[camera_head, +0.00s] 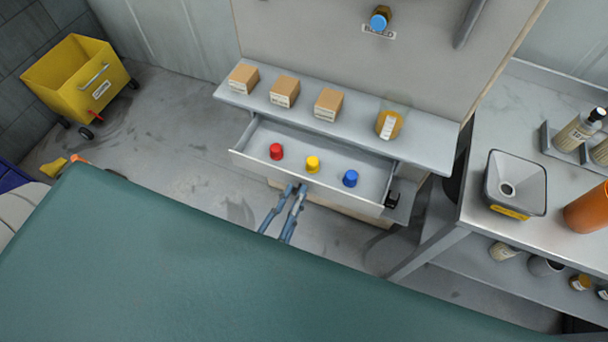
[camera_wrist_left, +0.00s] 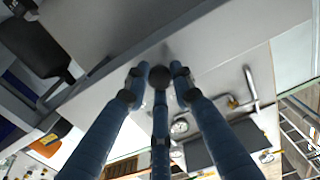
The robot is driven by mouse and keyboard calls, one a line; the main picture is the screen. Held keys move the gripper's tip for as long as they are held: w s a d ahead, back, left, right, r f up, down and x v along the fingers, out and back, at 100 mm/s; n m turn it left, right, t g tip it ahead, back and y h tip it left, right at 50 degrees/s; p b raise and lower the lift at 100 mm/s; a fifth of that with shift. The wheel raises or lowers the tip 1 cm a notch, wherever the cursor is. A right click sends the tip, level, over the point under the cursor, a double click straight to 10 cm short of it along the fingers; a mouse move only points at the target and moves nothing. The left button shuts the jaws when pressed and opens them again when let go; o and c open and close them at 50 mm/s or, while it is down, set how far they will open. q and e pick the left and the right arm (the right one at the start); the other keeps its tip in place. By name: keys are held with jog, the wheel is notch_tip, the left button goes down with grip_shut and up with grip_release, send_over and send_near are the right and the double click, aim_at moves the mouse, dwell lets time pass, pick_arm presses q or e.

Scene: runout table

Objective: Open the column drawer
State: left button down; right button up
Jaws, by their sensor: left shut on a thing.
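The column drawer (camera_head: 338,192) is pulled out from under the grey shelf in the head view. A red (camera_head: 276,151), a yellow (camera_head: 313,164) and a blue (camera_head: 350,178) cap-like piece stand inside it. My left gripper (camera_head: 297,188) is at the middle of the drawer's front edge, its blue-grey fingers coming from below. In the left wrist view its fingers (camera_wrist_left: 158,75) close in around a dark round knob (camera_wrist_left: 159,77) on the pale drawer front. The rest of the grip is hidden. My right gripper is not in view.
Several cardboard boxes (camera_head: 284,92) and an amber container (camera_head: 389,124) stand on the shelf (camera_head: 430,148) above the drawer. A metal bench (camera_head: 507,120) with a grey bin (camera_head: 515,184) is at right. A yellow cart (camera_head: 80,78) stands far left. A large green surface (camera_head: 150,270) fills the foreground.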

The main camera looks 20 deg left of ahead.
pick_arm(q)
jog(key=shift+r, duration=0.4)
jog(key=c, duration=1.5)
grip_release()
jog(key=shift+o, duration=0.2)
jog(key=shift+s+f, duration=0.2)
jog(key=s, duration=1.2)
jog(key=shift+a, duration=0.2)
jog(key=shift+w, duration=0.1)
